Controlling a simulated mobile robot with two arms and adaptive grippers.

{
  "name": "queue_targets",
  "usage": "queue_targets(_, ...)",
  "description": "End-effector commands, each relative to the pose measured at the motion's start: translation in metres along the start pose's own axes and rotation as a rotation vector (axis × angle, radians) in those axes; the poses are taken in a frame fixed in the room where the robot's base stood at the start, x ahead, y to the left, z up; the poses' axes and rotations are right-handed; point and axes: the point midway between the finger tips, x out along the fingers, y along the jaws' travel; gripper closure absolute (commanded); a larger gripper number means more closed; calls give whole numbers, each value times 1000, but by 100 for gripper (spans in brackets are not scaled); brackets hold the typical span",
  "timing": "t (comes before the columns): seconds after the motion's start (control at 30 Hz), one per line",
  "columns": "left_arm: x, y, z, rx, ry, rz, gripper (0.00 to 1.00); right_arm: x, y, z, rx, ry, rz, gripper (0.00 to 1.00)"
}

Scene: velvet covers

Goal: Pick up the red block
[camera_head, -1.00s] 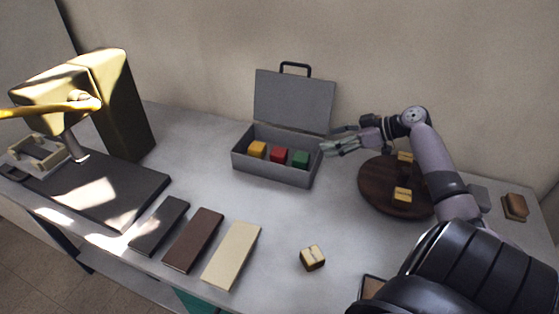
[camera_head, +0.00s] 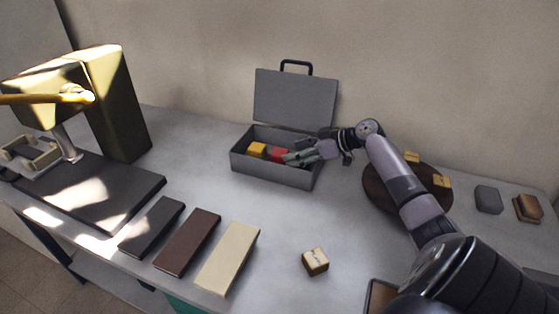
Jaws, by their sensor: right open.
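The red block (camera_head: 276,154) lies in the open grey case (camera_head: 272,174), between a yellow block (camera_head: 257,149) on its left and my right gripper. My right gripper (camera_head: 290,158) reaches into the case from the right. Its fingers are open, with their tips right beside the red block; I cannot tell if they touch it. The green block at the right end of the case is hidden behind the gripper. My left gripper is not in view.
The case lid (camera_head: 296,99) stands up behind. A round dark wooden board (camera_head: 380,196) with yellow blocks lies under my right arm. Flat dark, brown and cream slabs (camera_head: 228,258) and a wooden cube (camera_head: 315,262) lie in front. A yellow machine (camera_head: 117,103) stands at left.

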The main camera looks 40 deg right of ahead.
Motion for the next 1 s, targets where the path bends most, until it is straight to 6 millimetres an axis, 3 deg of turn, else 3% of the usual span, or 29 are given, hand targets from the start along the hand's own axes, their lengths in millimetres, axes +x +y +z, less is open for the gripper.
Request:
queue_targets(0.3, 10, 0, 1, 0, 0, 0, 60, 44, 0, 0, 0, 2, -1, 33)
queue_targets(0.6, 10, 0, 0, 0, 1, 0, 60, 49, 0, -1, 0, -1, 0, 33)
queue_targets(1.0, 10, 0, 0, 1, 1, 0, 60, 49, 0, -1, 0, 0, -1, 59)
